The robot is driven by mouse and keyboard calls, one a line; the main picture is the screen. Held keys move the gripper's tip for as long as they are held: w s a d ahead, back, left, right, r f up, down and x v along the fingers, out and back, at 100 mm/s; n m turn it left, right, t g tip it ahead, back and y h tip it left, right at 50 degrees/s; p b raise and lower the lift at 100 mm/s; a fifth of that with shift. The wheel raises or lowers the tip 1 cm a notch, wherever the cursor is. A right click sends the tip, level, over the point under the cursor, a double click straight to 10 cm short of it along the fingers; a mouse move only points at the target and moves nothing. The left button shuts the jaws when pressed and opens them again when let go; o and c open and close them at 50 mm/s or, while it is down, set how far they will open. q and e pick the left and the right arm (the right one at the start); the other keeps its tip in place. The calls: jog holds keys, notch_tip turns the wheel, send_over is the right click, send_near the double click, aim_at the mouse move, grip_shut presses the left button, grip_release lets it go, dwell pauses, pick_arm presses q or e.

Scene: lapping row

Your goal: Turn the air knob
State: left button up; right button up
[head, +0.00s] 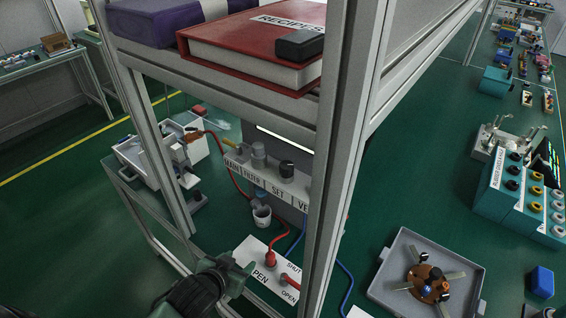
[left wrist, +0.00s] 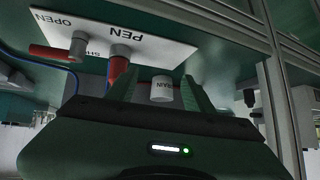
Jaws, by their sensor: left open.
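Which control is the air knob is not labelled. Below it, a white plate (head: 249,248) marked OPEN and SHUT carries two red-handled valves, one upright (head: 271,254) and one lying sideways (head: 289,282). In the left wrist view the plate (left wrist: 150,42) appears upside down, with the sideways red handle (left wrist: 48,52) and the other red handle (left wrist: 117,70). My left gripper (head: 243,267) is open beside the plate; its fingers (left wrist: 160,75) look empty. My right gripper is not in view.
A metal frame post (head: 329,140) stands right of the knob, and a shelf with a red RECIPES binder (head: 250,45) hangs above. A drain cup (head: 262,216) and red and blue hoses lie near. A grey tray (head: 392,270) is at right.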

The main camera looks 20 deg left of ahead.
pick_arm(q)
jog(key=w+r+m+t+h, duration=0.1)
jog(key=w+r+t+h, duration=0.3)
jog(key=w+r, duration=0.6)
jog(key=m+t+h+p, duration=0.1)
jog(key=m+h+p, duration=0.1)
jog(key=m+h, duration=0.35)
send_near(282, 167)
jog(key=w+d+n+h, duration=0.1)
jog(key=w, duration=0.2)
jog(key=p+x, duration=0.1)
jog(key=x, duration=0.4)
jog(key=shift+w+d+f+p, duration=0.2)
jog(key=shift+d+p, duration=0.1)
jog(key=shift+d, duration=0.1)
jog(key=shift+w+d+f, duration=0.15)
jog(key=shift+w+d, duration=0.3)
jog(key=shift+w, duration=0.05)
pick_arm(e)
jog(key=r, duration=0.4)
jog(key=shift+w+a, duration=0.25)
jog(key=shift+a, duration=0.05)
pick_arm(q)
grip_shut()
